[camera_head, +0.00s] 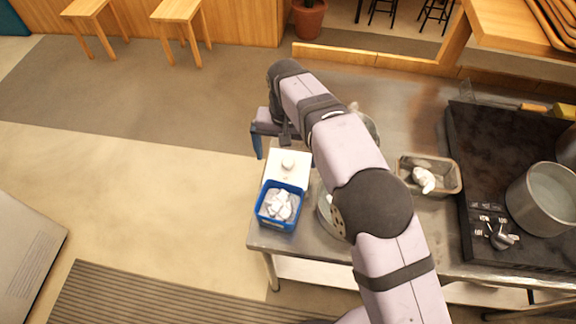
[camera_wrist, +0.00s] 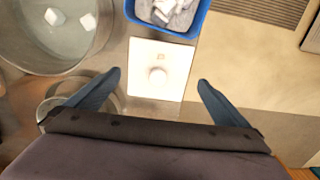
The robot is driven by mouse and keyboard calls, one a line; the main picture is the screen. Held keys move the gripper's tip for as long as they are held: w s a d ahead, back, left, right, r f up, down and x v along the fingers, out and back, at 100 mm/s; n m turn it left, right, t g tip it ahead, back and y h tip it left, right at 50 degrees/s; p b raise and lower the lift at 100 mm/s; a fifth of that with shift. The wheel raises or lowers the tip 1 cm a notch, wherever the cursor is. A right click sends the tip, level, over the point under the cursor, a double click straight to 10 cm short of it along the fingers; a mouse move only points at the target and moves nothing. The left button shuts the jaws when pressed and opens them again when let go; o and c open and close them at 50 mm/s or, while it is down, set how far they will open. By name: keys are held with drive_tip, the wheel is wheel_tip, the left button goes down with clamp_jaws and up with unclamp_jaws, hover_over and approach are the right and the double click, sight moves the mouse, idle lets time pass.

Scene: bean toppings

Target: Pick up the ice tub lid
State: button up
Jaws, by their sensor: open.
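The ice tub lid is a flat white square lid (camera_head: 290,168) with a round knob, lying on the metal table just behind the blue ice tub. The lid also shows in the wrist view (camera_wrist: 172,62), with its knob facing up toward my gripper. The blue ice tub (camera_head: 264,221) holds white ice pieces and has its top uncovered. It also shows at the top of the wrist view (camera_wrist: 190,35). My gripper (camera_wrist: 160,82) is open and empty, its blue fingers spread wide on either side of the lid's near part. In the head view only one finger shows clearly.
A round metal pot (camera_wrist: 92,48) with white pieces in liquid stands left of the lid in the wrist view. A metal pan (camera_head: 405,161), a black stove area (camera_head: 475,150) and a larger pot (camera_head: 515,200) are to the right. The table's left edge runs close beside the lid.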

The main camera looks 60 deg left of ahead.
sight(287, 164)
drive_tip(key=shift+d+f+p, duration=0.15)
drive_tip(key=shift+f+p, duration=0.35)
drive_tip(key=shift+f, duration=0.25)
drive_tip(key=shift+f+p, duration=0.75)
drive_tip(key=shift+f, duration=1.3)
drive_tip(key=c, duration=0.7)
